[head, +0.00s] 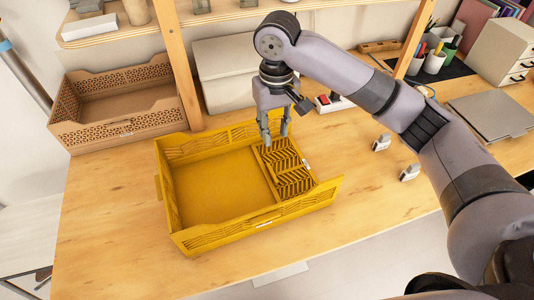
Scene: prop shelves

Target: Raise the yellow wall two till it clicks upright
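A yellow crate (210,188) with slotted walls stands on the wooden table. Its left, back and front walls stand up. Its right-hand wall (287,178) looks folded inward and lies low over the right part of the crate floor. My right gripper (276,140) points down at the crate's back right corner, near the far end of this folded wall. Its two fingers are apart with nothing seen between them. I cannot tell whether a fingertip touches the wall. My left gripper is out of view.
A brown crate (110,133) stands at the back left beside a wooden shelf post (178,62). A grey-white bin (225,75) is behind the yellow crate. Two small grey-white items (410,173) lie to the right, near a grey laptop-like slab (492,115). The table's front left is clear.

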